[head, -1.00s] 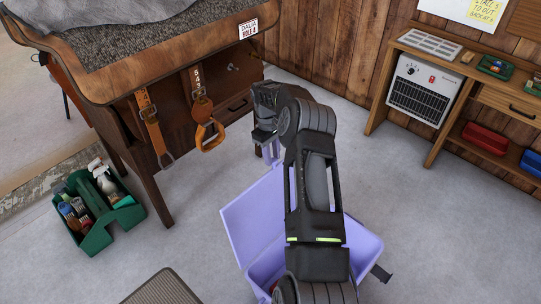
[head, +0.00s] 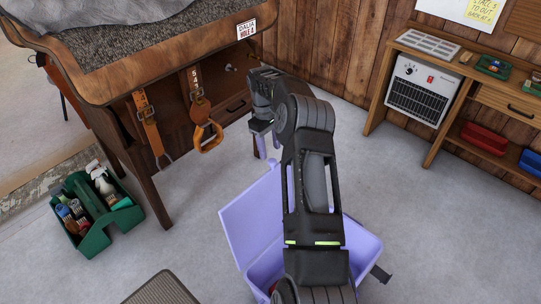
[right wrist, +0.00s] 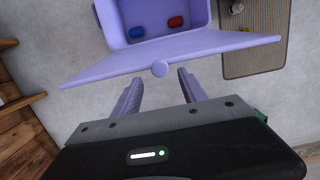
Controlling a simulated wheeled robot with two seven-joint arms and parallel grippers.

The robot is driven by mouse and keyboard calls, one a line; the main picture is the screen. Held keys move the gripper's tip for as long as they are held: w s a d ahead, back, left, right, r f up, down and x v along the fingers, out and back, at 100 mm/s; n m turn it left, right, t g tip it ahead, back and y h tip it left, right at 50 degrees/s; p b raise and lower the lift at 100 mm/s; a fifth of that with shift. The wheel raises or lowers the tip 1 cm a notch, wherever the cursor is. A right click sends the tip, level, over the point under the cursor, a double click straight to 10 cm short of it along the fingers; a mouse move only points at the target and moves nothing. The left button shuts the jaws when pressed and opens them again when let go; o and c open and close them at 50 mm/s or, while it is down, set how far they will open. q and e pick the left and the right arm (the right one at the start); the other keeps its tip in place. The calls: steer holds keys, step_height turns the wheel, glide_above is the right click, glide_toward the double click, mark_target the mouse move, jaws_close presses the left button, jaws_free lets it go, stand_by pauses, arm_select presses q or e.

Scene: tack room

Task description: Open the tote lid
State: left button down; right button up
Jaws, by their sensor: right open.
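The lavender tote (head: 368,246) stands on the floor, partly hidden behind my right arm. Its lid (head: 245,222) is raised and tilted up at the left side of the opening. My right gripper (head: 266,146) is above the lid's far end in the head view. Contact cannot be told. My left gripper is not in view.
Inside the tote lie a blue thing (right wrist: 137,30) and a red thing (right wrist: 176,21). A green caddy (head: 96,240) with bottles and brushes stands at left. A wooden bench (head: 160,190) with hanging straps is behind it. A heater (head: 418,92) sits under shelving at right.

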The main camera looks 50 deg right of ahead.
steer(key=shift+w+r, duration=0.2)
steer(key=shift+r, duration=1.45)
steer(key=shift+s, duration=0.1)
